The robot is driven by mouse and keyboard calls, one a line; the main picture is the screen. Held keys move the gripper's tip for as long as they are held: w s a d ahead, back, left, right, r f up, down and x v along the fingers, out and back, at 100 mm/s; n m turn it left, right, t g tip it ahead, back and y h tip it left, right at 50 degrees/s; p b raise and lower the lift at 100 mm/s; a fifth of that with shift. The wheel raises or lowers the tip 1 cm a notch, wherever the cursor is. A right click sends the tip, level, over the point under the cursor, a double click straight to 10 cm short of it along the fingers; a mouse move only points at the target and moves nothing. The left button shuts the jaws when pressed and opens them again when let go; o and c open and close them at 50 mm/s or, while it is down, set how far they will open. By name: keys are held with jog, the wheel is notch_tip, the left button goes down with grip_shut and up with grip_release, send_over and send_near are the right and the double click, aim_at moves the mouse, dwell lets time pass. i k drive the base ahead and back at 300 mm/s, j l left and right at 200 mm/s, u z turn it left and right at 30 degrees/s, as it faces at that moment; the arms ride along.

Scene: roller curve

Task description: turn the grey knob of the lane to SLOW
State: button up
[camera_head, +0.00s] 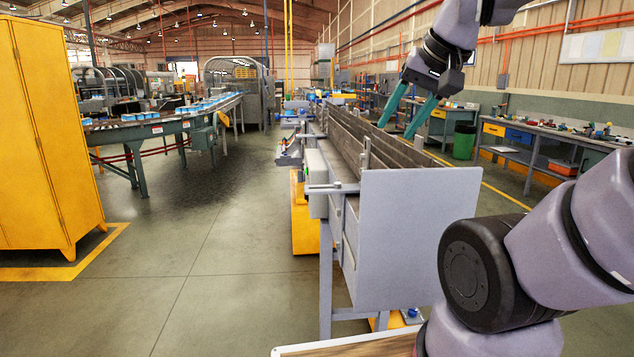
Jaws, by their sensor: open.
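The lane (420,215) is a long grey metal trough that runs away from me in the middle of the view, with a flat grey end plate facing me. A small grey bar-like fitting (325,188) sticks out on its near left side. I cannot tell whether that is the knob, and no SLOW marking can be read. My gripper (395,132) hangs above the right part of the lane with its two green fingers apart and pointing down. Nothing shows between them. It appears apart from the fitting, higher and to its right.
A yellow cabinet (45,140) stands at the left. A roller conveyor (150,128) with blue-topped items is behind it. A workbench (545,155) with drawers and a green bin (464,141) stand at the right. The floor left of the lane is clear.

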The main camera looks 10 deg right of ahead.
aim_at(300, 173)
jog(key=j+z, duration=0.15)
jog(key=j, duration=0.25)
jog(key=i+j, duration=0.3)
jog(key=j, duration=0.3)
jog(key=i+j, duration=0.1)
jog(key=j, duration=0.35)
jog(key=i+j, duration=0.5)
jog(key=i, duration=0.2)
jog(key=l+z, duration=0.05)
